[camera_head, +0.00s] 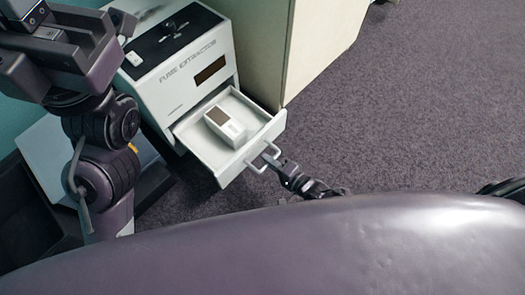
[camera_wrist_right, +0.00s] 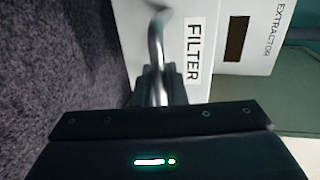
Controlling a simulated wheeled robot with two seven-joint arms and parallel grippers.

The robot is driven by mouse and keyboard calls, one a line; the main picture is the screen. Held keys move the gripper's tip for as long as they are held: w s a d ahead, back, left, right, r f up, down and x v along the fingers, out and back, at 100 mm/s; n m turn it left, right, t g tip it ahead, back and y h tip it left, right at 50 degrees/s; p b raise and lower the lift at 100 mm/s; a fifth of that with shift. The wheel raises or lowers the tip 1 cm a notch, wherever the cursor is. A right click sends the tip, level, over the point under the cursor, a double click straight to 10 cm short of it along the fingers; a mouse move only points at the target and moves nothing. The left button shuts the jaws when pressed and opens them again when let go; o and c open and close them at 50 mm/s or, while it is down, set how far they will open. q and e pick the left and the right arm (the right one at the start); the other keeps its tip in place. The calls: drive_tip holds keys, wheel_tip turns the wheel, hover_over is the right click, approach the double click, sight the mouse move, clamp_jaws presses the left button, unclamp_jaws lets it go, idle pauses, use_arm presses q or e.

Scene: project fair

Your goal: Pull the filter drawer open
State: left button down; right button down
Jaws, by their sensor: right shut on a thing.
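The white fume extractor (camera_head: 178,68) stands at the upper left in the head view. Its filter drawer (camera_head: 208,158) is pulled out at the bottom front, and a small white box with a dark window (camera_head: 226,126) lies inside. My right gripper (camera_head: 274,159) is at the drawer's front, shut on the drawer handle (camera_head: 258,164). In the right wrist view the metal handle (camera_wrist_right: 156,45) runs between the fingers, beside the FILTER label (camera_wrist_right: 194,52). My left arm shows at the left, and its gripper (camera_head: 30,22) is near the top left corner, partly cut off, away from the drawer.
A beige cabinet (camera_head: 318,45) stands right beside the extractor. Grey carpet (camera_head: 420,110) lies open to the right. A white object (camera_head: 50,160) and a dark bin (camera_head: 25,215) are at the left. A small white item (camera_head: 133,58) lies on the extractor's top.

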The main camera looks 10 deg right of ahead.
drive_tip(key=shift+s+d, duration=0.15)
drive_tip(key=shift+s, duration=0.1)
drive_tip(key=c, duration=1.6)
unclamp_jaws()
drive_tip(key=shift+r, duration=0.1)
